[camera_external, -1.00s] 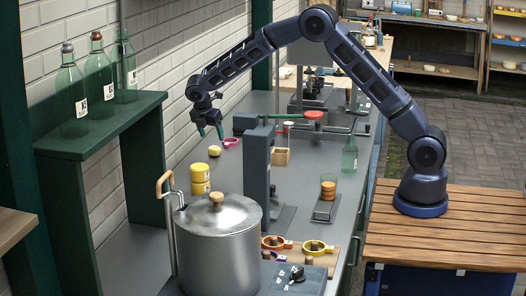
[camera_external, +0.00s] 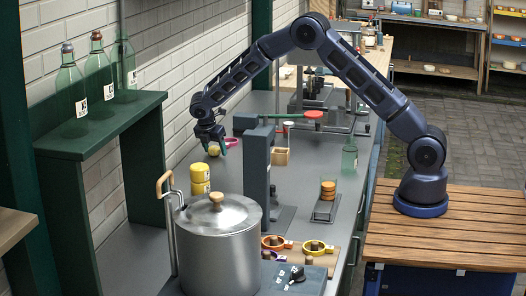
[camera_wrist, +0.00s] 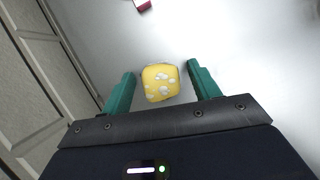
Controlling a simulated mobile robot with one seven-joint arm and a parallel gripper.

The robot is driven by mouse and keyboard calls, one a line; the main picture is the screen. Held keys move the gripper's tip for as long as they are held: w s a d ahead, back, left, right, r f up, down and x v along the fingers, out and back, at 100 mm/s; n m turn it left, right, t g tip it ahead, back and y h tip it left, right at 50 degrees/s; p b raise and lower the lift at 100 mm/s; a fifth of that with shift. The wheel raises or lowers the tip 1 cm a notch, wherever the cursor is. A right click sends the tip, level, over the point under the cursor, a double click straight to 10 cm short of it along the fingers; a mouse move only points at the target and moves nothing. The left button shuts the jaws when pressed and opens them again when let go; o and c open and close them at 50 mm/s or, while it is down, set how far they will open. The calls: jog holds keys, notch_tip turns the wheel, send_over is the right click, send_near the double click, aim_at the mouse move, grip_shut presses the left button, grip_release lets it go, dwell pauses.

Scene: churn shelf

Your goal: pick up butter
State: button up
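The butter (camera_wrist: 161,82) appears to be the small rounded yellow piece with pale spots in the wrist view. It lies on the grey counter between the two green fingers of my gripper (camera_wrist: 162,88), with a gap on each side. In the external view the butter (camera_external: 213,150) shows only in part, at the fingers of my gripper (camera_external: 215,150). The gripper is open and low over the counter near the brick wall.
Stacked yellow jars (camera_external: 200,180) stand in front of the gripper. A steel pot (camera_external: 218,245) is nearer the camera. A dark grey upright post (camera_external: 256,170) stands to the right. Bare counter surrounds the butter.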

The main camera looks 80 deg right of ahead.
jog(key=c, duration=0.9)
jog(key=shift+o, duration=0.2)
jog(key=shift+r, duration=0.15)
